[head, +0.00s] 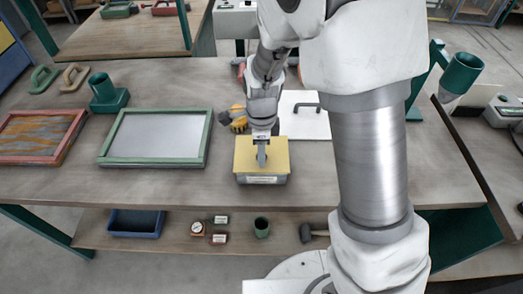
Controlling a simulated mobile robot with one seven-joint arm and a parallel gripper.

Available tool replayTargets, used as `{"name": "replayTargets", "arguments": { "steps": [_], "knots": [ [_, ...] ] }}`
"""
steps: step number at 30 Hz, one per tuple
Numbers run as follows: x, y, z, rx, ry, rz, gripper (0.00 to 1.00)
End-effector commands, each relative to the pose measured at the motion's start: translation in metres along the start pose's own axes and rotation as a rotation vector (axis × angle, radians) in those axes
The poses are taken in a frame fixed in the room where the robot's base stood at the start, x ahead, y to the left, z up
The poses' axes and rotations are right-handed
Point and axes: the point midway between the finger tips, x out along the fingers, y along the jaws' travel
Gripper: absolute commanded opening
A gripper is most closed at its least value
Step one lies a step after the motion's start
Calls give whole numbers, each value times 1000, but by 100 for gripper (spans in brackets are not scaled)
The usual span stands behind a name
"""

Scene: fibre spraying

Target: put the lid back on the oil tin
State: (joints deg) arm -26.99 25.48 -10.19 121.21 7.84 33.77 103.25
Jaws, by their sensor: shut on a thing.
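The oil tin (282,181) is a grey box with a pale label on its front, standing near the front edge of the table. A square yellow lid (245,155) covers its top in the head view. The lid looks level and lined up with the tin, but I cannot tell whether it touches the rim or hovers just above. My gripper (262,163) points down at the middle of the lid and is shut on it. The fingers hide the part they grip.
A green-framed screen (155,163) lies left of the tin, with a red-framed one (40,135) further left. A yellow-and-black tool (238,122) and a white board (312,128) lie behind the tin. A green cup-shaped stand (106,98) is at the back left.

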Motion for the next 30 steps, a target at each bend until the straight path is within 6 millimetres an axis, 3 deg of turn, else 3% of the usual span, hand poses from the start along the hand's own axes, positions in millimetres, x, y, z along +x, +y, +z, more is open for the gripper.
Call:
{"name": "replayTargets", "arguments": {
  "steps": [7,8,12,23,30],
  "knots": [
    [5,0,0,0,0,0,0],
    [5,0,0,0,0,0,39],
    [5,0,0,0,0,0,64],
    [1,0,0,-1,0,0,66],
    [-35,-1,1,-3,-2,-6,66]
  ]
}}
